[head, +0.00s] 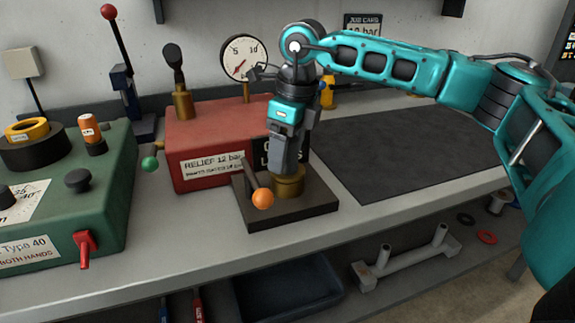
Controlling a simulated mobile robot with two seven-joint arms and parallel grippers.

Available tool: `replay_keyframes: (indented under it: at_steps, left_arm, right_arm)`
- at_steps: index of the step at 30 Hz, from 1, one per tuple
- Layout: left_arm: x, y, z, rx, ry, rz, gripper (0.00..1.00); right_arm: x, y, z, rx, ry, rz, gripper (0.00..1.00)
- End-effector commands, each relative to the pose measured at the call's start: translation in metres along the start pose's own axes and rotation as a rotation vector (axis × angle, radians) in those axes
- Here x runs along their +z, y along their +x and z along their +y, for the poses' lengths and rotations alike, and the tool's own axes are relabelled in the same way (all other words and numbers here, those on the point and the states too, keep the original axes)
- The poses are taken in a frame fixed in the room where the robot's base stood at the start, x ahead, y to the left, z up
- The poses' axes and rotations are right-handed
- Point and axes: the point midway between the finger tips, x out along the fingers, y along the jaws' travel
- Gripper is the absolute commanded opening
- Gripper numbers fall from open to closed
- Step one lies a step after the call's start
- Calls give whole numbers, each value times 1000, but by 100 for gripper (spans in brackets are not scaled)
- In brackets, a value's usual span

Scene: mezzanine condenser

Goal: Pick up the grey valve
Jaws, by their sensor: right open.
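My right gripper (284,168) points down over a brass round seat (289,186) on a dark base plate (258,212), in the middle of the head view. Its grey fingertips are just above or at the seat, and it is open. I cannot clearly make out the grey valve; grey shapes at the fingers blend together, and the gripper may hide it. A lever with an orange ball (263,198) stands on the base plate in front of the seat. My left gripper is not in view.
A red box (205,135) with a gauge (240,58) and a dark-handled brass fitting (180,95) stands behind. A green control box (75,215) is at left. A black sign is partly hidden behind my gripper. The dark mat (410,145) at right is bare.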

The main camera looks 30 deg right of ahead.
Motion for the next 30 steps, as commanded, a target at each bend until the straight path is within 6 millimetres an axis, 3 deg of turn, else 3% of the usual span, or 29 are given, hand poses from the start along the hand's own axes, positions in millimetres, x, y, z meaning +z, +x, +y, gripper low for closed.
replay_keyframes:
  at_steps: [8,30]
  left_arm:
    - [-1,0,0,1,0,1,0]
    - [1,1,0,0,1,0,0]
  right_arm:
    - [0,4,0,-1,0,0,72]
    - [0,3,0,-1,0,-1,1]
